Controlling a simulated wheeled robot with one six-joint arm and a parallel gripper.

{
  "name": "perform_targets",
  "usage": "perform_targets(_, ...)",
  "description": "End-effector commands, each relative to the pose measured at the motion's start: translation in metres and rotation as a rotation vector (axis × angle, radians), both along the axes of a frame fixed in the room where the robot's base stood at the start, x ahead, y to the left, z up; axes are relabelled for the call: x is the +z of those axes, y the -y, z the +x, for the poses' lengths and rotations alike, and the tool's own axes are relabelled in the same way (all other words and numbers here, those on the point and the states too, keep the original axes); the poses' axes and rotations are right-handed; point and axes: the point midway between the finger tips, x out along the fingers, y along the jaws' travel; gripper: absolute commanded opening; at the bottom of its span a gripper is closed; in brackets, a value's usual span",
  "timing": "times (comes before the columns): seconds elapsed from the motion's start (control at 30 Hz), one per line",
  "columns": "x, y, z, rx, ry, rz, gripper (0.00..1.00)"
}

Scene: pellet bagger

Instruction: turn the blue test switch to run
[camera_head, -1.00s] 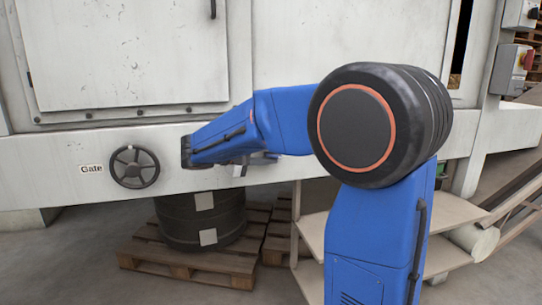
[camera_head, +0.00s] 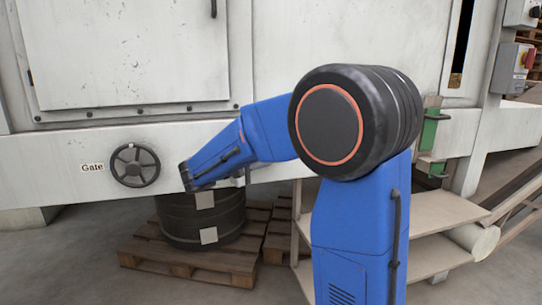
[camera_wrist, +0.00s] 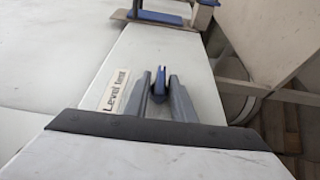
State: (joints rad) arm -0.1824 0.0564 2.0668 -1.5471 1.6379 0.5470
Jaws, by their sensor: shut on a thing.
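The blue test switch (camera_wrist: 160,82) shows in the wrist view as a small upright blue lever on a white panel. A "Level test" label (camera_wrist: 115,90) is on the panel to its left. My gripper (camera_wrist: 160,92) has one grey finger on each side of the lever and is shut on it. The fingers hide the lower part of the switch, and its position marks cannot be read. In the head view my blue arm reaches to the white machine beam, and the switch and the fingertips are hidden there.
A black handwheel (camera_head: 135,165) with a "Gate" label (camera_head: 92,168) is left of my arm. A black drum (camera_head: 202,222) stands on a wooden pallet (camera_head: 190,264) below. A green bracket (camera_head: 430,130) and a pale shelf (camera_head: 440,210) are right of my arm.

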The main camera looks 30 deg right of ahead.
Motion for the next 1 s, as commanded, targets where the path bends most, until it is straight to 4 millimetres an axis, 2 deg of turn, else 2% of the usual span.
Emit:
perform_targets(0.03, -0.001, 0.0, 0.0, 0.0, -0.001, 0.001, 0.01)
perform_targets(0.07, -0.001, 0.0, 0.0, 0.0, -0.002, 0.001, 0.25)
perform_targets(0.1, -0.001, 0.0, 0.0, 0.0, -0.001, 0.001, 0.3)
perform_targets(0.37, 0.0, 0.0, 0.0, 0.0, -0.001, 0.001, 0.3)
perform_targets(0.53, 0.0, -0.009, 0.0, 0.002, 0.0, 0.001, 0.3)
perform_targets(0.67, -0.001, -0.026, -0.002, 0.003, -0.001, 0.002, 0.3)
perform_targets(1.0, -0.002, -0.086, -0.009, 0.003, 0.0, 0.001, 0.3)
